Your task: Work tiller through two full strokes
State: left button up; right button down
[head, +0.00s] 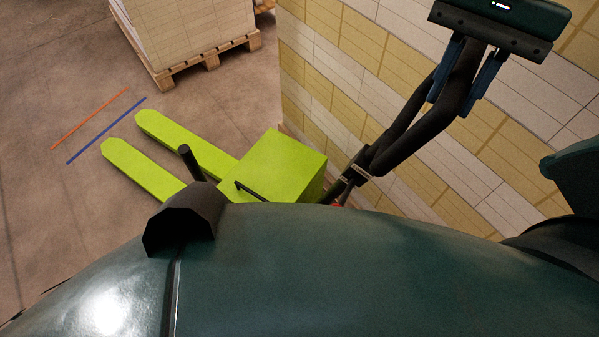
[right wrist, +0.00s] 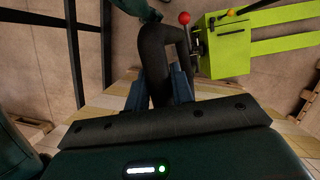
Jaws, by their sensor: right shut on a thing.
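The lime-green pallet truck body (head: 275,165) stands on the floor ahead, its two forks (head: 190,143) pointing to the upper left. Its dark looped tiller (head: 402,135) leans from the body to the upper right. My right gripper (head: 457,92) is shut on the tiller's upper end, with a blue finger on each side. In the right wrist view the fingers (right wrist: 161,88) flank the dark tiller loop (right wrist: 152,50). A red lever knob (right wrist: 184,18) shows beside the loop, near the lime body (right wrist: 225,50). My left gripper is out of view.
A wall of stacked cream and yellow packs (head: 340,70) stands close behind the tiller, on the right. A loaded wooden pallet (head: 207,62) stands at the upper left. An orange line (head: 90,118) and a blue line (head: 106,130) mark the clear floor left of the forks.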

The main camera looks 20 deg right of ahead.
jog(key=w+a+r+p, duration=0.2)
jog(key=w+a+p, duration=0.1)
jog(key=w+a, duration=0.5)
jog(key=shift+w+a+r+p, duration=0.25)
jog(key=shift+w+p, duration=0.15)
jog(key=shift+w, duration=0.75)
jog(key=w+a, duration=0.3)
jog(key=shift+w+r, duration=0.2)
jog(key=shift+w, duration=0.05)
jog(key=c, duration=1)
grip_release()
jog(key=shift+s+d, duration=0.1)
